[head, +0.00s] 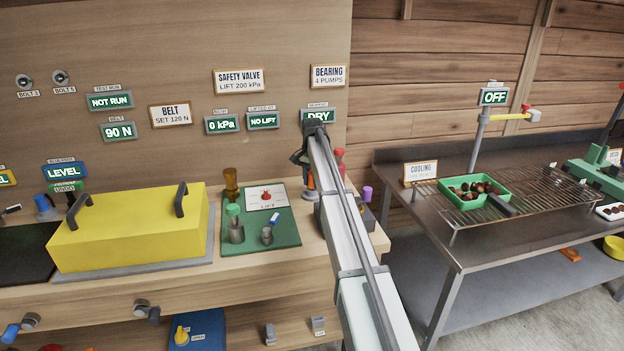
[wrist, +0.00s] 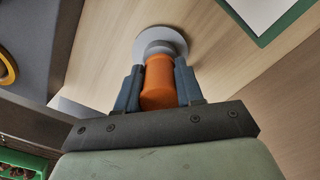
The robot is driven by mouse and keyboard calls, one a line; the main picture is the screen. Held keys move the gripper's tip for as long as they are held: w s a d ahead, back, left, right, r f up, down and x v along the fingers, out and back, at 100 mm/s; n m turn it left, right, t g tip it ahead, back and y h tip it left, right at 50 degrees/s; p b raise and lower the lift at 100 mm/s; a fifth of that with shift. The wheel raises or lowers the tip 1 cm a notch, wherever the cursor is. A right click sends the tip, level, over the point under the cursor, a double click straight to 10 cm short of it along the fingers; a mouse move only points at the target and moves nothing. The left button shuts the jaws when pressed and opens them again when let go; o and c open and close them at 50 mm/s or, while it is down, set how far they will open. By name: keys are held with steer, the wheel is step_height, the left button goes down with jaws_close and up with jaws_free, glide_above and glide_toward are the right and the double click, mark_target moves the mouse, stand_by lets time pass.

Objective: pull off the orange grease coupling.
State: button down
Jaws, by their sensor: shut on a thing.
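The orange grease coupling (wrist: 158,84) stands between the two dark blue-grey fingers of my gripper (wrist: 158,72) in the wrist view. The fingers are shut on its sides. The coupling's far end meets a grey fitting (wrist: 160,45) with a round flange on the wooden bench. I cannot tell whether the coupling is still seated on it. In the head view my gripper (head: 304,158) is over the right part of the bench, and part of the orange coupling shows below it (head: 309,181). My arm hides some of this area.
A red-topped bottle (head: 339,160) and a purple-capped item (head: 367,193) stand close by on the right. A green mat (head: 285,232) with small parts lies left, beside a yellow cover (head: 130,230). The "DRY" display (head: 319,116) is on the wall behind.

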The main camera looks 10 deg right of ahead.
steer(key=shift+f, duration=0.4)
steer(key=c, duration=0.6)
jaws_free()
steer(key=shift+c, duration=0.2)
